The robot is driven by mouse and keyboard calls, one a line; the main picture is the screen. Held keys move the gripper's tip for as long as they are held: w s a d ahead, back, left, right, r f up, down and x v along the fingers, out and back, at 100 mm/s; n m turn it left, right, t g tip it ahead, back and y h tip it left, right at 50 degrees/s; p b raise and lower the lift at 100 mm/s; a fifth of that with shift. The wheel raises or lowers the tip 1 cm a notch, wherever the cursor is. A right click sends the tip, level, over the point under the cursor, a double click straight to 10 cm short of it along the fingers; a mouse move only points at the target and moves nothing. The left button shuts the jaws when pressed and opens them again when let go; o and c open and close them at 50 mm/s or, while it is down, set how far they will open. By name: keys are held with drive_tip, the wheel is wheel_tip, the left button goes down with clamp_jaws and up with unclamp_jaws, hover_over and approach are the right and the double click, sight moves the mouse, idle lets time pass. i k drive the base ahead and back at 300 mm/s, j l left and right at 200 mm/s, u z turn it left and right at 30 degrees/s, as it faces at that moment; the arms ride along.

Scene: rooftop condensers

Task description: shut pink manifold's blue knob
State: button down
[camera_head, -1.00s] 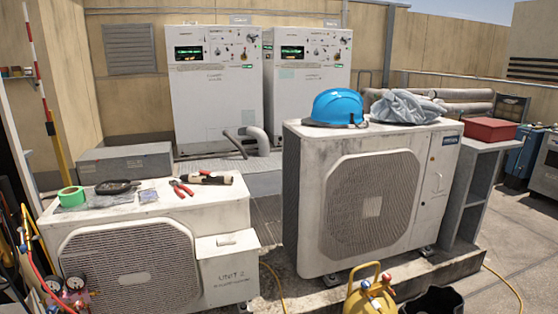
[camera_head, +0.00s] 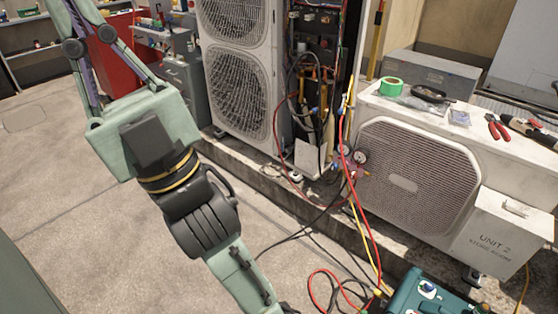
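A small pink manifold (camera_head: 354,172) hangs in front of the left side of the unit-2 condenser, with two round gauges (camera_head: 360,157) on top and hoses running from it. Its knobs are too small to make out, so I cannot tell the blue knob or its setting. My arm comes down through the left half of the view and runs off the bottom edge. My gripper is not in view.
The unit-2 condenser (camera_head: 415,185) stands at right with green tape (camera_head: 391,86) and red pliers (camera_head: 497,127) on top. An open tall condenser (camera_head: 240,70) stands behind. Red and yellow hoses (camera_head: 366,215) trail to a teal case (camera_head: 432,295). Floor at left is clear.

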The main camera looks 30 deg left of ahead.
sight(334, 166)
drive_tip(key=u, duration=0.6)
drive_tip(key=i+j+z, duration=0.1)
drive_tip(key=i+j, duration=0.2)
drive_tip(key=i, duration=0.15)
drive_tip(key=i+j+z, duration=0.15)
drive_tip(key=i+j, duration=0.25)
drive_tip(key=i, duration=0.05)
